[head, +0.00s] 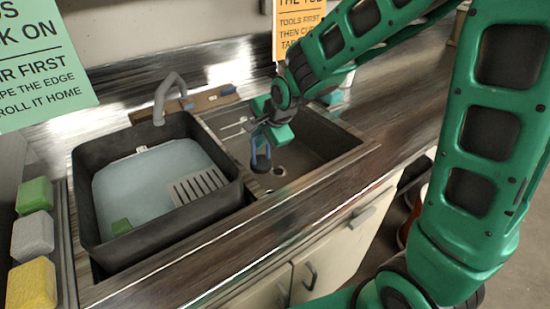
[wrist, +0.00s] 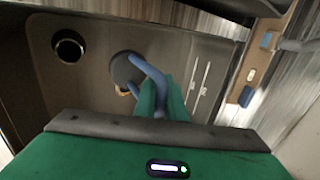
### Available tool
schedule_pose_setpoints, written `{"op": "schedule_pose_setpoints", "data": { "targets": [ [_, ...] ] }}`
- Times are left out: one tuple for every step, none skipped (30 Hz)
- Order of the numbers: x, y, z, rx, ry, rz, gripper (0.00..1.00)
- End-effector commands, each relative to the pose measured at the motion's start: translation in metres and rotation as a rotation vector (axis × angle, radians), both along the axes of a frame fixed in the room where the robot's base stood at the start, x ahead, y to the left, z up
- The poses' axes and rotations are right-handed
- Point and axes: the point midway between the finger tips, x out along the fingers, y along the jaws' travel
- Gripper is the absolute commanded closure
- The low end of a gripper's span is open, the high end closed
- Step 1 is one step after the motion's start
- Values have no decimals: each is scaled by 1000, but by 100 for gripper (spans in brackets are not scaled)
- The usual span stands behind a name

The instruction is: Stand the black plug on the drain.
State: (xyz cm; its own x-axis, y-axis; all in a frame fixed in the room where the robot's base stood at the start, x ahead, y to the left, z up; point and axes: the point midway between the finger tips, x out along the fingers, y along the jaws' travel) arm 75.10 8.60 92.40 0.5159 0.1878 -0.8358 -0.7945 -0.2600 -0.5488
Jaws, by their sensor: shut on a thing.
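The black plug (head: 260,163) is a dark disc with a blue loop handle. My gripper (head: 266,128) is shut on the blue handle and holds the plug over the right basin. In the wrist view the plug (wrist: 124,68) hangs beyond my green fingers (wrist: 163,98), its blue handle between them. A drain opening (head: 279,171) shows in the basin floor, just right of the plug in the head view. The wrist view shows a dark ringed hole (wrist: 69,46) apart from the plug, and a tan rim (wrist: 122,91) partly hidden behind the plug. The plug's height above the floor is unclear.
Green, grey and yellow sponges (head: 32,235) sit at left. The right basin's wall (head: 335,150) surrounds the plug area.

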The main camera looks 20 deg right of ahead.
Motion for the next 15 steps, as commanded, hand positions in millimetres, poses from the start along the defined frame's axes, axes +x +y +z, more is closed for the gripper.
{"op": "schedule_pose_setpoints", "data": {
  "targets": [
    [7, -9, -7, -1, 3, -8, 100],
    [11, -14, -10, -1, 4, -8, 100],
    [17, -20, -15, 1, 3, -10, 100],
    [21, -25, -18, 0, 3, -10, 100],
    [25, -30, -22, 1, 2, -11, 100],
    [30, -37, -27, 0, 4, -12, 100],
    [34, -42, -30, 0, 4, -12, 100],
    [38, -47, -34, 0, 4, -13, 100],
    [44, -53, -38, -1, 2, -13, 100],
    [48, -58, -42, 0, 3, -14, 100],
    [51, -62, -45, 0, 3, -15, 100],
    [55, -67, -49, 0, 3, -14, 100],
    [58, -70, -52, 0, 3, -14, 100],
    [62, -73, -54, 0, 2, -14, 100],
    [65, -77, -56, 0, 0, -13, 100]
  ]
}}
